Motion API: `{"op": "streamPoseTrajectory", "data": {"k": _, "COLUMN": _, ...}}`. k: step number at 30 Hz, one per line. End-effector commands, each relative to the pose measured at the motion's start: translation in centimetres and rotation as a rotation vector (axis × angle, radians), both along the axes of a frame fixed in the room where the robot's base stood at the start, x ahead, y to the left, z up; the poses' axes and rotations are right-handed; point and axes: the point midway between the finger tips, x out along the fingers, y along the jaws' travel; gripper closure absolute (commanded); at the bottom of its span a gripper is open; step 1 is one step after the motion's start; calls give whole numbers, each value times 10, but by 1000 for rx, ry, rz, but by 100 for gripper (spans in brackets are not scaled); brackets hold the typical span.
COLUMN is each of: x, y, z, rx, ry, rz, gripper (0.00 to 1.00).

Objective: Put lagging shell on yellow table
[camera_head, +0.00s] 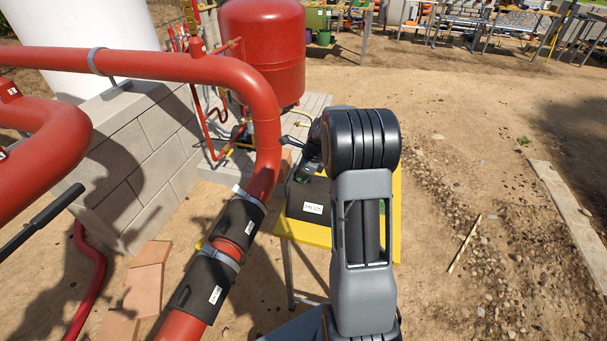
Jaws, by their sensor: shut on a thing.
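A black lagging shell (310,197) with a white label is at the yellow table (396,215), over its left part. Whether it rests on the top or hangs just above it, I cannot tell. My gripper (304,174) is at the shell's far upper edge, shut on it. My arm hides the middle of the table and part of the shell. Two more black shells with white labels sit around the sloping red pipe: an upper one (238,222) and a lower one (203,288).
A thick red pipe (170,66) bends down left of the table. A red tank (262,50) stands behind, beside a grey block wall (140,150). Terracotta slabs (148,280) lie at lower left. The sandy ground at right is mostly open, with a plank (575,215) along it.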

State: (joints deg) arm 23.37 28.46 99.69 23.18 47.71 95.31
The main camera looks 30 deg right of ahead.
Motion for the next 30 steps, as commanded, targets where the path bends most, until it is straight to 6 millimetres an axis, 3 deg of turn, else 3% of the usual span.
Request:
{"op": "streamPoseTrajectory", "data": {"k": 1, "x": 0, "y": 0, "z": -2, "rx": 0, "ry": 0, "rz": 0, "gripper": 100}}
{"op": "streamPoseTrajectory", "data": {"k": 2, "x": 0, "y": 0, "z": -2, "rx": 1, "ry": 1, "rz": 0, "gripper": 81}}
{"op": "streamPoseTrajectory", "data": {"k": 9, "x": 0, "y": 0, "z": -1, "rx": 1, "ry": 1, "rz": 0, "gripper": 58}}
{"op": "streamPoseTrajectory", "data": {"k": 20, "x": -1, "y": -2, "z": 8, "rx": -1, "ry": -3, "rz": -1, "gripper": 58}}
{"op": "streamPoseTrajectory", "data": {"k": 30, "x": -14, "y": -16, "z": 67, "rx": -1, "ry": -4, "rz": -2, "gripper": 58}}
